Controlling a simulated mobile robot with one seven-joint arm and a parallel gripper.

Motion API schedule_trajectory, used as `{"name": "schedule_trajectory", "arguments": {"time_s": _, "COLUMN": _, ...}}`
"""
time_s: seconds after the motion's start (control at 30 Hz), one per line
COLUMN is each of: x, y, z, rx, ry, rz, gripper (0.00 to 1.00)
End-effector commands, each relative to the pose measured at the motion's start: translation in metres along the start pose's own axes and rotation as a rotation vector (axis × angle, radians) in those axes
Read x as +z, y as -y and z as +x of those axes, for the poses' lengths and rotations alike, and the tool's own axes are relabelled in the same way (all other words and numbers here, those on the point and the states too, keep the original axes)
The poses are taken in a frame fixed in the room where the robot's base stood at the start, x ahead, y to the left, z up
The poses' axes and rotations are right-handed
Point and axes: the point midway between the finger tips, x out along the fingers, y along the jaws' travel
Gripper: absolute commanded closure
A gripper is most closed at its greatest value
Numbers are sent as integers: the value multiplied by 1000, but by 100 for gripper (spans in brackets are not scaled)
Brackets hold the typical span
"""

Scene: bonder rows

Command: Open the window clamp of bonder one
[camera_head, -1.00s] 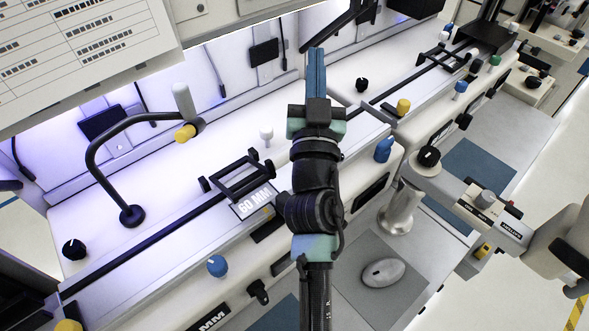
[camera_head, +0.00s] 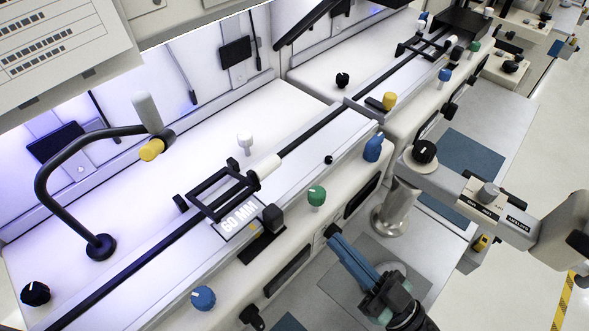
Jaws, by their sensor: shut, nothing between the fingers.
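The nearer bonder has a window clamp, a black rectangular frame (camera_head: 184,200) on its rail, with a plate marked 60 MM (camera_head: 238,222) in front. I cannot tell whether the clamp is open or closed, and no bonder number is readable. A green knob (camera_head: 317,196) is on the front edge, right of the clamp. My gripper (camera_head: 333,236) is at the lower right, blue fingers together and empty. It appears in front of the bonder's front face, apart from the clamp.
A bent black lamp arm (camera_head: 48,183) stands left of the clamp. Blue knobs (camera_head: 203,298) (camera_head: 373,148) and a white knob (camera_head: 245,140) stand on the bonder. A microscope-like arm (camera_head: 455,190) extends in from the right. A second bonder (camera_head: 330,62) adjoins behind.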

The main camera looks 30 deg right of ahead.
Motion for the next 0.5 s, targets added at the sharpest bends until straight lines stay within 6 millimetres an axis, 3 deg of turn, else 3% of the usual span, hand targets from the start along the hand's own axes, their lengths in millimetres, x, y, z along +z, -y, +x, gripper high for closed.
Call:
{"name": "schedule_trajectory", "arguments": {"time_s": 0.17, "x": -2, "y": 1, "z": 18, "rx": -6, "ry": 0, "rz": 5, "gripper": 100}}
{"name": "schedule_trajectory", "arguments": {"time_s": 0.5, "x": -3, "y": 1, "z": 91, "rx": -5, "ry": -1, "rz": 3, "gripper": 100}}
